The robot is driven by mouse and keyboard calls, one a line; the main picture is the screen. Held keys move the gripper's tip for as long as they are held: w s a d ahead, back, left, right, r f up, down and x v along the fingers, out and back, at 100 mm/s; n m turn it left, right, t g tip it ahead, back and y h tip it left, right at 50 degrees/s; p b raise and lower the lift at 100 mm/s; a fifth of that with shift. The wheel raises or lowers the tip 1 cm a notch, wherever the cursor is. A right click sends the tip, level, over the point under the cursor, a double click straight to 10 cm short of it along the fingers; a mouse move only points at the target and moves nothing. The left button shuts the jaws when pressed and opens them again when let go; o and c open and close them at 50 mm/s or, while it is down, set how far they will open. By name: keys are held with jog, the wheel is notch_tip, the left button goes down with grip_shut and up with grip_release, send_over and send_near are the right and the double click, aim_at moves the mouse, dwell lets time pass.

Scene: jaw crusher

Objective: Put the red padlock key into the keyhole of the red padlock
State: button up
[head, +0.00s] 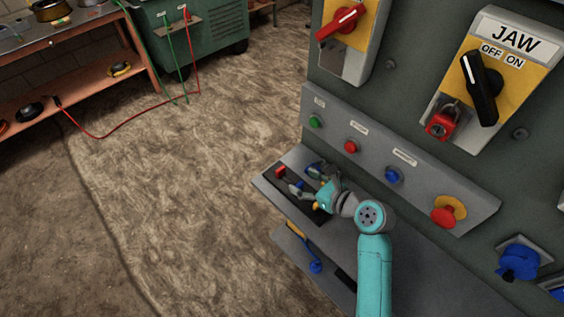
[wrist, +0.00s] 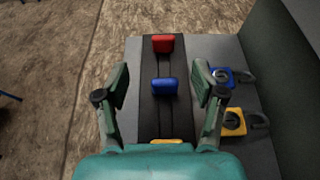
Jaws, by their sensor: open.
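The red padlock (head: 440,124) hangs below the black rotary handle of the JAW switch at the upper right of the head view. Its dark keyhole face points outward. The red padlock key (head: 280,172) lies on a dark strip on the shelf; its red head also shows in the wrist view (wrist: 163,43), at the far end of the strip. My gripper (head: 303,189) is over the shelf. In the wrist view my gripper (wrist: 162,72) is open and empty, its fingers on either side of the strip. The red head appears beyond the fingertips.
A blue key (wrist: 164,86) and a partly hidden yellow key (wrist: 166,141) share the strip. A blue padlock (wrist: 221,76) and a yellow padlock (wrist: 234,122) lie to its right. A panel with push buttons (head: 352,146) rises behind the shelf. Open floor lies left.

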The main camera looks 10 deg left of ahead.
aim_at(282, 170)
jog(key=x, duration=0.5)
jog(key=shift+w, duration=0.1)
jog(key=shift+x, duration=2.7)
jog(key=shift+w+d+f, duration=0.1)
jog(key=shift+d+f, duration=0.05)
jog(key=shift+d, duration=0.05)
jog(key=c, duration=1)
